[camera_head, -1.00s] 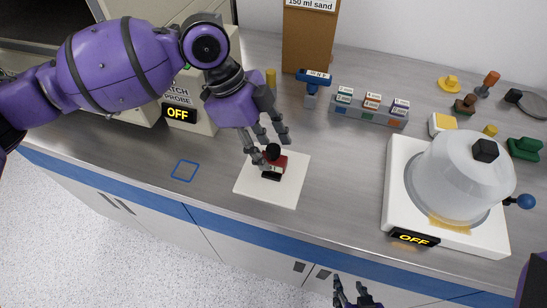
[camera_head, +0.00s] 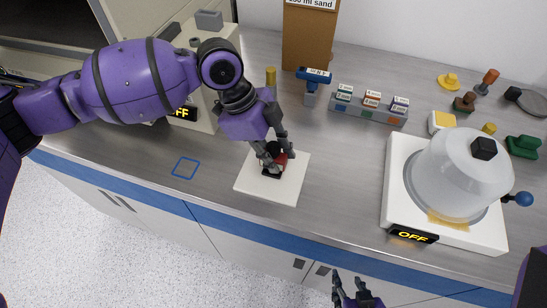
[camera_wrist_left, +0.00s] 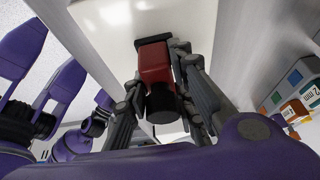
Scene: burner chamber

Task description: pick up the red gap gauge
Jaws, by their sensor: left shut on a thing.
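The red gap gauge (camera_head: 282,159), a red block with a black knob and a black base, is at the white square pad (camera_head: 285,192) on the bench. My left gripper (camera_head: 279,163) reaches down over it and is shut on it. In the left wrist view the red block (camera_wrist_left: 154,63) and its black knob sit between the dark fingers, with the black base plate at the far end. I cannot tell whether the base touches the pad. My right gripper (camera_head: 351,290) is at the bottom edge, away from the bench top, with its fingers apart and empty.
A white machine with a cloudy dome (camera_head: 460,175) and an OFF display stands at right. A grey rack of labelled blocks (camera_head: 368,110) and a blue-topped tool (camera_head: 313,77) are behind the pad. A blue outlined square (camera_head: 185,168) on the bench at left is empty.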

